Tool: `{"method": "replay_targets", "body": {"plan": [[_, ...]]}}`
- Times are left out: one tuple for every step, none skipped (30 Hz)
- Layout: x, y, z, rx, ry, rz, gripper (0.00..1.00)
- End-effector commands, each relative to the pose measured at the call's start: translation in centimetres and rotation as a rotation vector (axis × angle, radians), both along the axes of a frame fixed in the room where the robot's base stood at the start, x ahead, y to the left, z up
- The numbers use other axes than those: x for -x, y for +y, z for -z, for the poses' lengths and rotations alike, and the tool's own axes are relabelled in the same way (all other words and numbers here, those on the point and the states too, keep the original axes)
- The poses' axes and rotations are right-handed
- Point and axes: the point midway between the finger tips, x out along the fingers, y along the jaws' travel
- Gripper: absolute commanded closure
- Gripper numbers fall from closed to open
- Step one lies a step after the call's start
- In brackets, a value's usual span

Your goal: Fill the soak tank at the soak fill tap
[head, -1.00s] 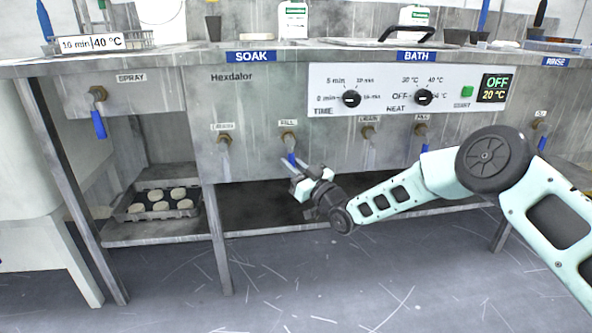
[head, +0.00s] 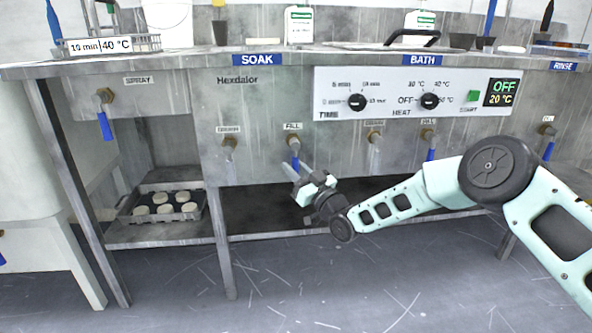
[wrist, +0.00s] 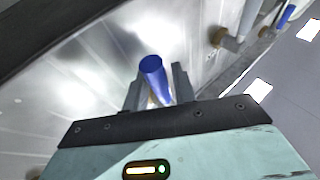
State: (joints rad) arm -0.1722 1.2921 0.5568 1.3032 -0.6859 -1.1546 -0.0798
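The soak fill tap (head: 293,143) sits under the FILL label on the grey front of the soak tank (head: 258,108). Its blue lever (head: 295,161) hangs down. My gripper (head: 298,172) is just below and in front of this tap, fingers pointing up at the lever. In the wrist view the blue lever (wrist: 153,68) stands between the two fingers of my gripper (wrist: 157,95). The fingers look spread, one on each side; firm contact does not show. The inside of the tank is hidden, and I see no water running.
The soak drain tap (head: 229,144) is just left of the fill tap. The bath drain tap (head: 375,139) and bath fill tap (head: 428,135) are to the right. A lower shelf (head: 160,233) holds a tray of pale discs. The floor (head: 330,290) in front is clear.

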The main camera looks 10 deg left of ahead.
Motion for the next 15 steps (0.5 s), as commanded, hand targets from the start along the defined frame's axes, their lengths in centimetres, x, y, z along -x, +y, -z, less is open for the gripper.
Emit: {"method": "replay_targets", "body": {"plan": [[0.0, 0.0, 0.0, 0.000, 0.000, 0.000, 0.73], [0.1, -0.1, 0.0, 0.000, 0.000, 0.000, 0.73], [0.2, -0.2, 0.0, 0.000, 0.000, 0.000, 0.73], [0.3, -0.4, 0.0, 0.000, 0.000, 0.000, 0.73], [0.4, -0.6, 0.1, 0.001, 0.000, 0.000, 0.73], [0.7, -0.9, 0.3, 0.002, 0.001, 0.000, 0.73], [1.0, -1.3, 0.4, 0.002, 0.001, 0.000, 0.73], [1.3, -1.7, 0.5, 0.003, 0.001, 0.001, 0.73], [1.8, -2.2, 0.7, 0.002, 0.002, 0.001, 0.73], [2.2, -2.7, 0.9, 0.002, 0.004, 0.001, 0.73], [2.6, -3.1, 1.2, 0.002, 0.004, 0.001, 0.73], [3.1, -3.9, 1.5, 0.002, 0.004, 0.001, 0.73], [3.6, -4.4, 1.7, 0.003, 0.004, 0.001, 0.73], [4.1, -4.9, 2.0, 0.003, 0.004, 0.001, 0.73], [4.6, -5.5, 2.3, 0.002, 0.004, 0.001, 0.73]]}}
